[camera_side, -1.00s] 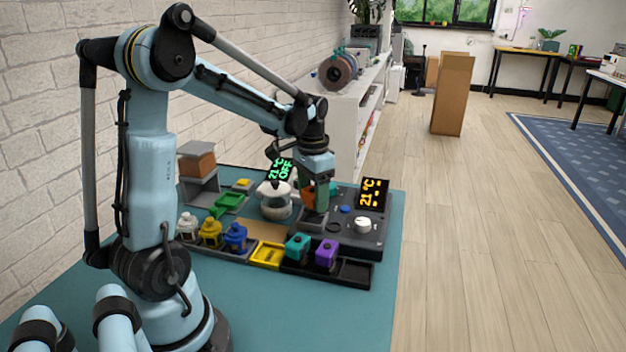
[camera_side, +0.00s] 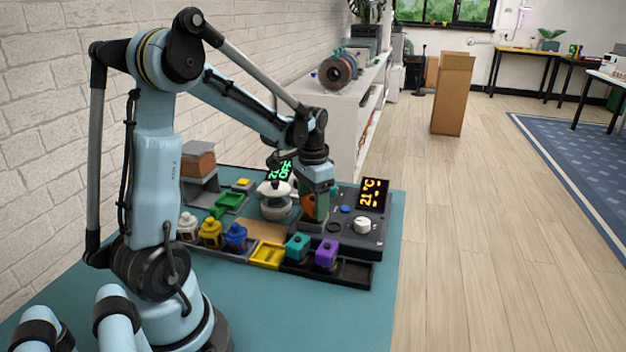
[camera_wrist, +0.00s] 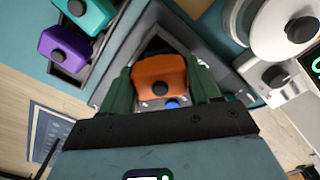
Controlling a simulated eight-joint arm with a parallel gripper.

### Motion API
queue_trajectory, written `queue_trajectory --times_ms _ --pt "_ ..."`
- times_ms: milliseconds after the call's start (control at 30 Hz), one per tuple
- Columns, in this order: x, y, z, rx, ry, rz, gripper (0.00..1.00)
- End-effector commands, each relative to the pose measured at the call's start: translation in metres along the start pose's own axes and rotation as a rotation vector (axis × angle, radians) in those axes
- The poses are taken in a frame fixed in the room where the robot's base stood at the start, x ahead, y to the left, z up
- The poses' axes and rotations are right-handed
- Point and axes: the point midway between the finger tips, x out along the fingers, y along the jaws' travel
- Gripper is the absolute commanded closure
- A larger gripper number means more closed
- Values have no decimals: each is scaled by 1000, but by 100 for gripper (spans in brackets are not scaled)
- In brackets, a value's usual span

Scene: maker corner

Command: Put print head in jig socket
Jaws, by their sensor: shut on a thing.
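My gripper (camera_side: 314,216) is shut on an orange print head (camera_wrist: 160,77), which sits between the two green fingers in the wrist view. The orange print head also shows at the left of the fingers (camera_side: 307,203) in the side view. The gripper is over the left part of a dark grey jig (camera_side: 372,244), which has a lit display, a white knob and a blue button. The gripper and the print head hide part of the jig, so I cannot tell whether the print head touches the socket.
Teal (camera_side: 297,246) and purple (camera_side: 326,253) print heads stand in a black tray in front, beside a yellow bin (camera_side: 267,255). A round white-topped device (camera_side: 275,202) is close left of the gripper. The teal table's front is clear.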

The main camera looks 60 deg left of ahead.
Motion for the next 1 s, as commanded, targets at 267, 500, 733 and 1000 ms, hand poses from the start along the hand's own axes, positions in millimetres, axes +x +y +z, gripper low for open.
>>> queue_trajectory --times_ms 267,500,733,1000 --pt "5 0 0 0 0 0 73" --pt "10 0 0 0 0 0 34" --pt "10 0 0 0 0 0 9" --pt "7 0 0 0 0 0 9"
